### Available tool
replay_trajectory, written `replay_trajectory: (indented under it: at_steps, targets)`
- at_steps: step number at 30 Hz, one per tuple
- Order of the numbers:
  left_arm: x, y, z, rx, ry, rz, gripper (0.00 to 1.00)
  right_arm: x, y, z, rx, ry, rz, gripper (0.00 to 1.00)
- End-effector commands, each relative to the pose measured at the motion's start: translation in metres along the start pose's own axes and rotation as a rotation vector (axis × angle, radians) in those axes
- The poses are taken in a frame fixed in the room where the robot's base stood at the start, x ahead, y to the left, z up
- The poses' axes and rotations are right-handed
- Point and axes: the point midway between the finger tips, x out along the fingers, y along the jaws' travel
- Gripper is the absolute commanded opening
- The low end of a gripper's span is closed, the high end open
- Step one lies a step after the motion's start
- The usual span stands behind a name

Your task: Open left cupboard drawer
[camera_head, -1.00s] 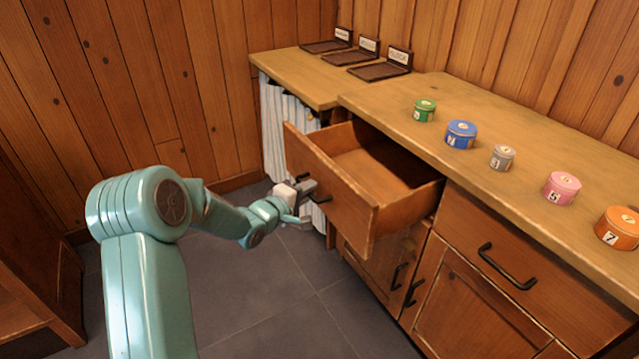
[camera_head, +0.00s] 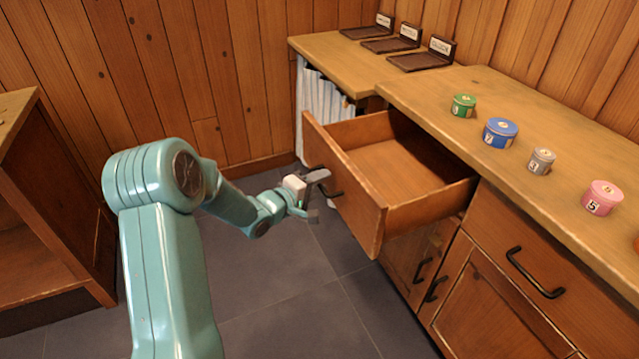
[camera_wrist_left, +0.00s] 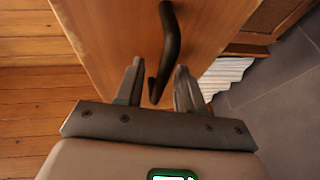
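The left cupboard drawer (camera_head: 352,200) is pulled well out, and its inside shows empty in the head view. Its dark bar handle (camera_head: 329,183) is on the front panel. My left gripper (camera_head: 322,190) is just in front of that panel, at the handle. In the left wrist view, the two fingers (camera_wrist_left: 158,88) stand apart with the lower end of the handle (camera_wrist_left: 170,45) between them. Gaps show on both sides of the handle, so the fingers do not grip it. My right gripper is not in view.
Green (camera_head: 463,105), blue (camera_head: 500,132), grey (camera_head: 541,161) and pink (camera_head: 603,197) tins stand on the counter (camera_head: 560,145). Dark trays (camera_head: 420,61) lie at the back. A closed drawer (camera_head: 540,270) is at right. A wooden cabinet (camera_head: 75,220) stands at left. Floor between is clear.

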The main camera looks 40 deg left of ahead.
Motion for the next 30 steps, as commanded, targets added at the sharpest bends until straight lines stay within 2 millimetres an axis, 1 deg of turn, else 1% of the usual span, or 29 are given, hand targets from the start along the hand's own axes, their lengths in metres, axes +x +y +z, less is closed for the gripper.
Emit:
replay_trajectory:
  at_steps: [5,8,11,14,18,21,24,27,30]
  targets:
    - [-0.001,0.0,0.001,0.0,-0.002,-0.001,0.38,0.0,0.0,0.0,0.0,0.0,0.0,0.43]
    - [-0.008,0.0,0.001,-0.001,-0.001,-0.002,0.38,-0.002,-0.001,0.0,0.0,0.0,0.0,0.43]
    - [-0.026,0.001,-0.001,-0.001,0.002,-0.003,0.38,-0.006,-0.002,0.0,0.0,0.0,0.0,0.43]
    - [-0.051,0.002,-0.001,-0.002,0.003,-0.003,0.38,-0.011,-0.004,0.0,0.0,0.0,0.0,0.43]
    - [-0.09,0.003,-0.001,-0.002,0.004,-0.003,0.38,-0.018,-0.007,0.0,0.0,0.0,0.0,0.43]
    - [-0.115,0.002,-0.001,-0.001,0.005,-0.003,0.38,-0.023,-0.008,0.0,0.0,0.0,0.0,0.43]
    - [-0.136,0.002,-0.001,-0.001,0.003,-0.003,0.38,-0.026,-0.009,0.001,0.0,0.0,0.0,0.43]
    - [-0.151,0.001,-0.001,-0.001,0.003,-0.003,0.38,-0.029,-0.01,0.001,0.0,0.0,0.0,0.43]
    - [-0.159,0.001,0.0,0.0,0.002,-0.001,0.38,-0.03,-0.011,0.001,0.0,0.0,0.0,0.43]
